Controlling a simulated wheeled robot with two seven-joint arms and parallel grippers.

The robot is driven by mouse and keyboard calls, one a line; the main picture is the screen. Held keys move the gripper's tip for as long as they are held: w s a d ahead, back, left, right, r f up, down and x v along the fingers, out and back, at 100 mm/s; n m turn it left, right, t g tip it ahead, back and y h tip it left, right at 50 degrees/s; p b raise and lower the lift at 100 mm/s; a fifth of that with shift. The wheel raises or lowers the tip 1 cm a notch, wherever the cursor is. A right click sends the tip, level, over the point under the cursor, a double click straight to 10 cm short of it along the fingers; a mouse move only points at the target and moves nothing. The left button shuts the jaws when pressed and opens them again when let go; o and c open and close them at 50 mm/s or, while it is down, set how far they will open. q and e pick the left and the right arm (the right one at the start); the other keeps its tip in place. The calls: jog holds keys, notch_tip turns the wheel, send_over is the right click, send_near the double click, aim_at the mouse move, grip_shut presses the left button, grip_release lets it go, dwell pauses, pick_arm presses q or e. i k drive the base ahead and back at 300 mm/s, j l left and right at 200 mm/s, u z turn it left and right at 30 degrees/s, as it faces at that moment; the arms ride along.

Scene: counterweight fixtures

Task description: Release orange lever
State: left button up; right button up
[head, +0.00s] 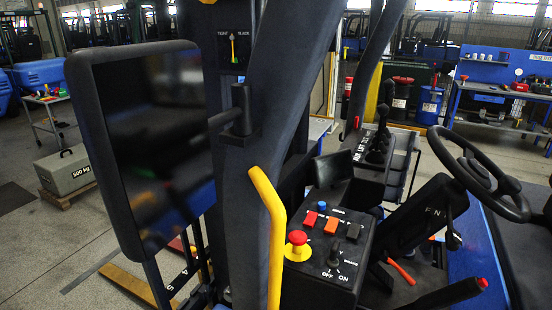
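An orange lever (401,271) shows low in the footwell of a forklift cab, beneath the steering column and to the right of the control console. It looks short and slanted; its base is partly hidden by dark parts. A black bar with a red tip (480,283) sticks up from the bottom edge to its right. The steering wheel (478,173) is above. Neither of my grippers is in view.
A control console (318,277) with a red mushroom button (298,238) stands left of the lever. A yellow grab bar (272,238) and a dark pillar rise before it.

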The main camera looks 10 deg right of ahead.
aim_at(384, 254)
jog(key=z, duration=1.45)
jog(key=k+l+z, duration=0.15)
jog(key=l+z, duration=0.25)
jog(key=k+l+z, duration=0.1)
jog(key=l+z, duration=0.2)
jog(key=z, duration=0.15)
